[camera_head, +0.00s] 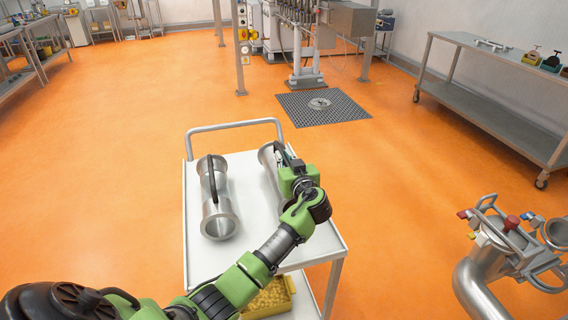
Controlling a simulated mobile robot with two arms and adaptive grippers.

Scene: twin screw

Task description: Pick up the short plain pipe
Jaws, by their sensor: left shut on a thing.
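The short plain pipe (267,158) is silvery metal and lies on the white top of the cart (240,260), toward its right side. Only its far flanged end and part of its left side show; my arm hides the rest. My left gripper (284,162) is over this pipe and shut on it, though its fingertips are mostly hidden by the wrist. I cannot tell whether the pipe is lifted off the cart. My right gripper is not in view.
A second metal pipe with a dark handle (214,195) lies to the left on the cart. A yellow bin (268,302) is on the lower shelf. Metal piping with clamps (485,270) stands at right. A steel table (480,95) is farther back. Orange floor is clear at left.

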